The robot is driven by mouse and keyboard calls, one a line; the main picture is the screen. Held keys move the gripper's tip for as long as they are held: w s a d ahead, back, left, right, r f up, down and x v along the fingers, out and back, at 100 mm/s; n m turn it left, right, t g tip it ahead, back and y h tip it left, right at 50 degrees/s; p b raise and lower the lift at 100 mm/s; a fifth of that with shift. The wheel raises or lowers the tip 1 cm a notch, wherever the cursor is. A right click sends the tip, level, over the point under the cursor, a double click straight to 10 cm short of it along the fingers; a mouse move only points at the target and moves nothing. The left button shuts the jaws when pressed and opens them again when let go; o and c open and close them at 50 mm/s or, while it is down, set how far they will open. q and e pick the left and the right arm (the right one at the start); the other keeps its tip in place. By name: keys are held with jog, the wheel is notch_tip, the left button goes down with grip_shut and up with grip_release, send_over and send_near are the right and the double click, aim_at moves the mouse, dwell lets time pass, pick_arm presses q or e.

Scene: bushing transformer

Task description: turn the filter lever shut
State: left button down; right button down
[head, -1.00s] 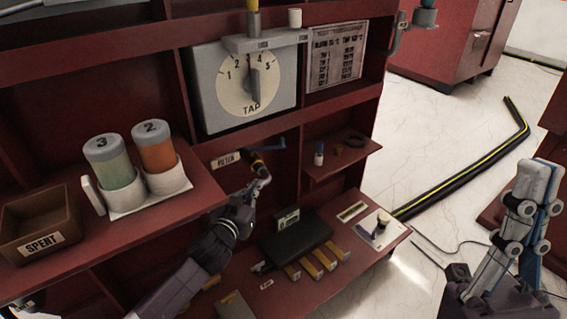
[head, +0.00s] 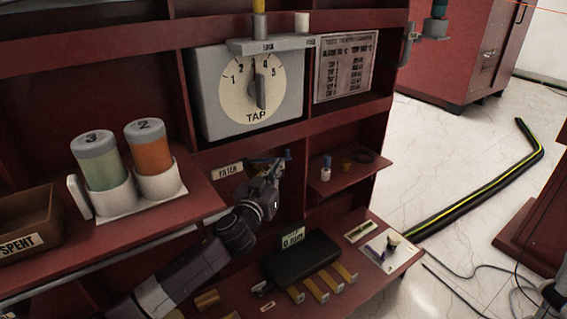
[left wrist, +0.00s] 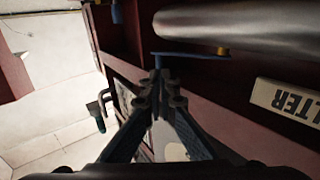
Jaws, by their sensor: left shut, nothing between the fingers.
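The filter lever is a thin blue bar beside the FILTER label (head: 227,171). In the head view its blue end (head: 288,154) shows just above my left gripper (head: 280,166), which hides much of the rest. My left gripper's fingertips (left wrist: 158,78) are shut and empty, close to the lever's left end. I cannot tell whether they touch it. Only a bit of my right arm's end shows at the lower right corner.
A grey TAP dial box (head: 252,92) hangs above the lever. A small shelf (head: 345,178) with small items is to the right. A dark case (head: 300,258) lies on the lower shelf. Jars 3 (head: 100,160) and 2 (head: 152,147) stand at left.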

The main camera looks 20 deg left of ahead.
aim_at(287, 154)
pick_arm(q)
jog(key=shift+w+b, duration=0.65)
jog(key=shift+w, duration=1.75)
jog(key=shift+d, duration=0.1)
